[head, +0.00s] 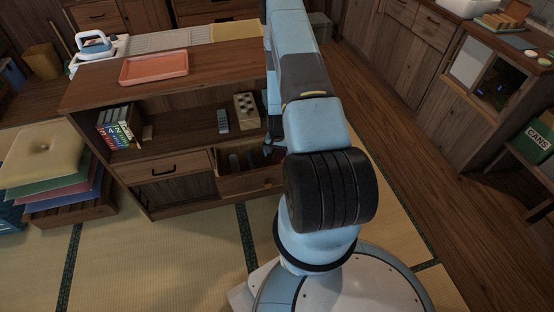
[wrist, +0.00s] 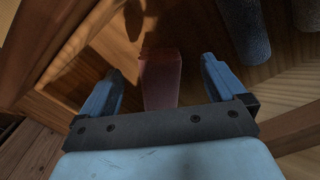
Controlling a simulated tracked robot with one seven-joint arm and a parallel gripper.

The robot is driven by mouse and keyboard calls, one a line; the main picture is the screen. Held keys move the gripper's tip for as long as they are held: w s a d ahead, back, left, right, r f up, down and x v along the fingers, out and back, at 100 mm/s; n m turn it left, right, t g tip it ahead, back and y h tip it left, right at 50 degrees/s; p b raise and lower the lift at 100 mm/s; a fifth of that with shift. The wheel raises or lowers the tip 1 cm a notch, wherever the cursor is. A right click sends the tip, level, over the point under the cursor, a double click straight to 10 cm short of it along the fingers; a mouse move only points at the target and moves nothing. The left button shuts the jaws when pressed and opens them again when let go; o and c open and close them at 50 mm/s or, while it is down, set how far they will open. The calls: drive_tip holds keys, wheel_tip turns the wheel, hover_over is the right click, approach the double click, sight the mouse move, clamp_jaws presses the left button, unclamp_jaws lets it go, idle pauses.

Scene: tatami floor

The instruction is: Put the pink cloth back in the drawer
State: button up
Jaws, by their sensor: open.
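The pink cloth (wrist: 162,80) shows in the wrist view as a narrow, shaded reddish strip between my fingers. It appears to lie inside the drawer, over bare wood. My gripper (wrist: 161,67) is open, with one blue finger on each side of the cloth and a gap on both sides. The open drawer (head: 246,184) is at the lower right of the wooden cabinet in the head view, with dark rolled items inside. My arm hides part of the drawer, most of my gripper and the cloth in the head view.
Grey rolled items (wrist: 244,30) lie right of the cloth in the wrist view. Above the drawer, the cabinet shelf holds books (head: 118,127), a remote (head: 223,121) and a beige block with holes (head: 246,111). Stacked cushions (head: 45,165) stand at left. The tatami in front is clear.

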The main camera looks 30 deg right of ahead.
wheel_tip(320, 180, up, 8)
drive_tip(key=shift+w+a, duration=0.2)
drive_tip(key=shift+a, duration=0.2)
idle(1.1)
